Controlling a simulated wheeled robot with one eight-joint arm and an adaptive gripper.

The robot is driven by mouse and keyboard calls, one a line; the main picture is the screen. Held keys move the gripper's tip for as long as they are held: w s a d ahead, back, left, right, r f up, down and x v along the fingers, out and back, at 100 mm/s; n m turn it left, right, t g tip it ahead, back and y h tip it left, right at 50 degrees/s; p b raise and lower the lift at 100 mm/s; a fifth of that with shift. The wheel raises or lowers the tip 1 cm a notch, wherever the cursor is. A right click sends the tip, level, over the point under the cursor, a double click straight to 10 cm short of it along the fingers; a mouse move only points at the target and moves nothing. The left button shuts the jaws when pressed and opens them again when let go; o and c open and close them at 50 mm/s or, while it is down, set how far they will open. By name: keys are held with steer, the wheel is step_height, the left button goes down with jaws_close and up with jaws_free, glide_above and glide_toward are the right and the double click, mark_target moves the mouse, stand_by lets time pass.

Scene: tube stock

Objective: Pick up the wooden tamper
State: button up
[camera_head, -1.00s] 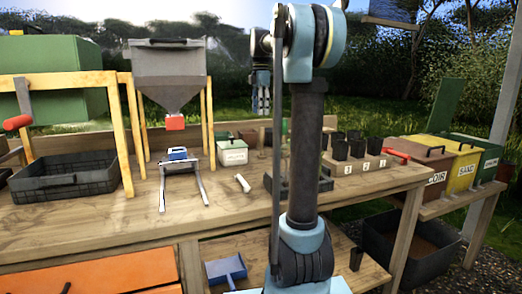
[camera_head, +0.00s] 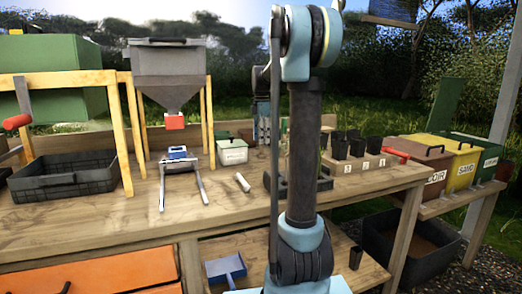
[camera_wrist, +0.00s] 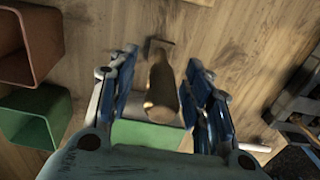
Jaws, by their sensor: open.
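The wooden tamper (camera_wrist: 161,88) is a brown, rounded upright piece seen from above in the wrist view, near a small dark square on the bench. My gripper (camera_wrist: 161,78) is open, with one blue finger on each side of it. Gaps show between the tamper and both fingers. In the head view my gripper (camera_head: 262,128) is low over the back of the bench, partly behind my arm. I cannot make out the tamper in that view.
A brown pot (camera_wrist: 58,38) and a green pot (camera_wrist: 62,112) stand left of my gripper in the wrist view. In the head view a pale lidded box (camera_head: 232,155) is left of my gripper. Numbered black cups in a wooden block (camera_head: 358,169) stand to the right.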

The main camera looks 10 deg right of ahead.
steer(key=shift+f, duration=0.95)
jaws_close()
steer(key=shift+r, duration=0.1)
